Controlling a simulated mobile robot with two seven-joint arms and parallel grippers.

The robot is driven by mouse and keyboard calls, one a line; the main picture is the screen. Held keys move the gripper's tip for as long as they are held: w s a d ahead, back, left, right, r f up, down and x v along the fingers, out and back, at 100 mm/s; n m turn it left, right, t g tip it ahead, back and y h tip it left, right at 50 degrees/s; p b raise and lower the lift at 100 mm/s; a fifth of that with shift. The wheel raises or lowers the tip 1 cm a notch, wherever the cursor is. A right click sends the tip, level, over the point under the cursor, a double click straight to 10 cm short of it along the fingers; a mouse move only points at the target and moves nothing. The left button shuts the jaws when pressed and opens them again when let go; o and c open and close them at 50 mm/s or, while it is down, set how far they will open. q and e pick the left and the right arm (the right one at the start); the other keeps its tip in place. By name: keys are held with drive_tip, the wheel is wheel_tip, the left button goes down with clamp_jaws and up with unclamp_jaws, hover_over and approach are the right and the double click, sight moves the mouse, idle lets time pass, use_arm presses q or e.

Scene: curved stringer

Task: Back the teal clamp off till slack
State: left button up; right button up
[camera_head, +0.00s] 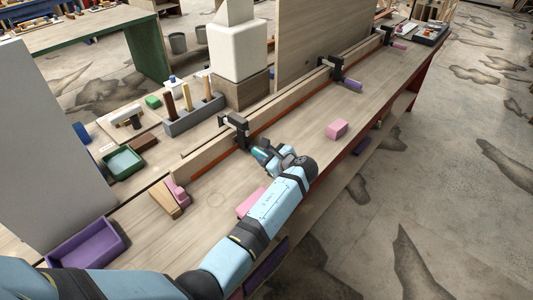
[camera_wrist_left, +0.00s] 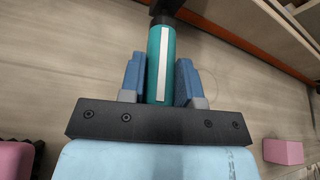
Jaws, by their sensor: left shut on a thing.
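The teal clamp's black frame (camera_head: 236,127) sits on the long wooden strip along the bench. Its teal handle (camera_head: 260,154) points toward the front of the bench. In the left wrist view the handle (camera_wrist_left: 161,62) is a teal cylinder with a white stripe along it, running up to a dark clamp part. My left gripper (camera_head: 266,155) is shut on this handle. Its blue fingers (camera_wrist_left: 159,88) stand on either side of the handle in the left wrist view. How far the clamp's screw is turned is hidden. My right gripper is not in view.
Clamps with a purple handle (camera_head: 348,83) and a pink handle (camera_head: 398,45) sit farther along the strip. A pink block (camera_head: 337,129) lies right of my gripper; another pink block (camera_head: 250,203) lies beside my arm. A purple tray (camera_head: 118,240) stands at the left.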

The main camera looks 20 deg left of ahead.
use_arm(q)
drive_tip(key=shift+a+n+t, duration=0.1)
drive_tip(key=shift+n+t, duration=0.2)
drive_tip(key=shift+n, duration=0.2)
drive_tip(key=shift+s+n+t, duration=0.1)
drive_tip(key=shift+n+t, duration=0.6)
drive_tip(key=shift+n, duration=0.3)
drive_tip(key=o, duration=0.9)
drive_tip(key=shift+a, duration=0.1)
